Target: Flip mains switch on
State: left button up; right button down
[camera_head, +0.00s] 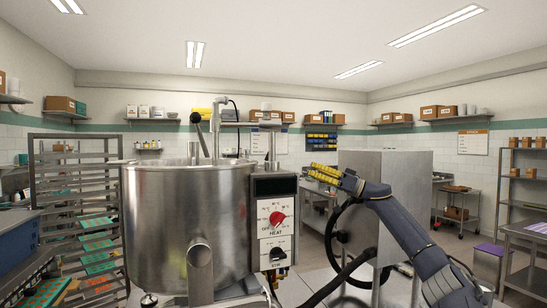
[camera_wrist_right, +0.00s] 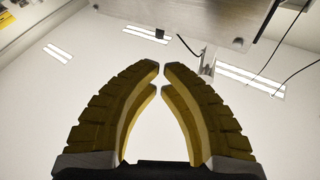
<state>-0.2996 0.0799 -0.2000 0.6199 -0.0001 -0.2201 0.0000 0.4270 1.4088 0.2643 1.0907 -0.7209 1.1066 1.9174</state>
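No switch marked as mains can be made out in either view. The steel kettle (camera_head: 180,225) stands left of centre in the head view. Its control panel (camera_head: 262,222) carries a red HEAT knob (camera_head: 277,218) and a black lower knob (camera_head: 278,254). My right gripper (camera_head: 312,171) is to the right of the panel and above it, apart from it, pointing left in front of a grey steel cabinet (camera_head: 405,165). In the right wrist view its yellow fingers (camera_wrist_right: 161,78) curve together, tips almost meeting, with nothing between them. My left gripper is in neither view.
A tray rack (camera_head: 80,150) stands left of the kettle. In the right wrist view a grey metal surface (camera_wrist_right: 210,18) and thin cables lie beyond the fingertips. Shelves line the walls.

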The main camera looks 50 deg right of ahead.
jog(key=shift+w+a+r, duration=0.1)
jog(key=shift+w, duration=0.1)
jog(key=shift+x, duration=6.8)
jog(key=shift+w+a+g, duration=0.15)
jog(key=shift+g, duration=0.15)
